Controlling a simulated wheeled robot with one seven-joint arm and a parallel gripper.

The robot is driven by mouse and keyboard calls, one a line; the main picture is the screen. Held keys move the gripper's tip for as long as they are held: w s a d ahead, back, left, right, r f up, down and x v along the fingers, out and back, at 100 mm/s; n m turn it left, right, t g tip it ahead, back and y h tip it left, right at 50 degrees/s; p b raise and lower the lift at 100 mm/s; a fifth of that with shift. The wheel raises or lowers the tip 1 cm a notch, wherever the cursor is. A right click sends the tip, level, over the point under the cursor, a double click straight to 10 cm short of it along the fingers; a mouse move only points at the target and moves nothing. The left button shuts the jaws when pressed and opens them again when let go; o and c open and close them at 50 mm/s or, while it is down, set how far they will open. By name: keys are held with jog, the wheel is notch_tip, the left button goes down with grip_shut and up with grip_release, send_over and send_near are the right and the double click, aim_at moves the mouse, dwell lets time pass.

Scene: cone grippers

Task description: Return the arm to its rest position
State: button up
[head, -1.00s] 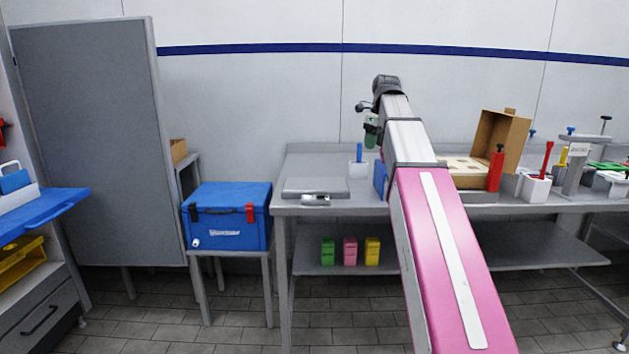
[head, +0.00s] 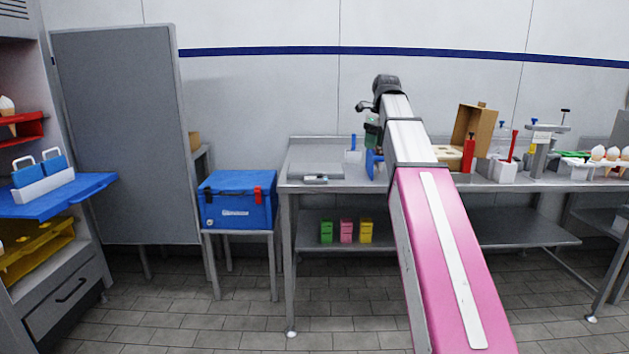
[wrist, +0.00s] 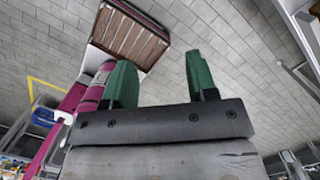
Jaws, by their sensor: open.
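My arm stretches up and forward in the head view, a pink link below and grey links above. My gripper hangs near its far end, mostly hidden behind the arm, with a bit of green finger showing. In the wrist view my gripper (wrist: 160,82) has its two green fingers spread apart. Nothing is between them, only tiled floor behind.
A steel table (head: 335,187) stands ahead, with a red bottle (head: 468,156), an open cardboard box (head: 472,130) and cones (head: 598,153) on top. A blue cooler (head: 237,200) sits left of it on a stand. A blue tray (head: 60,197) juts out at far left. Floor in front is clear.

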notch_tip(320, 180, down, 17)
jog(key=s+n, duration=0.2)
jog(key=n, duration=0.5)
jog(key=s+f+n, duration=0.6)
jog(key=f, duration=0.5)
jog(key=s+f+n, duration=0.6)
jog(key=f+n, duration=0.1)
jog(key=f, duration=0.4)
jog(key=s+f+n+g+h, duration=0.1)
jog(key=s+f+n, duration=0.5)
jog(key=f, duration=0.6)
jog(key=shift+s+a+n, duration=0.35)
jog(key=shift+a+n, duration=0.1)
jog(key=shift+n, duration=0.05)
jog(key=shift+c, duration=0.9)
jog(key=shift+a, duration=0.15)
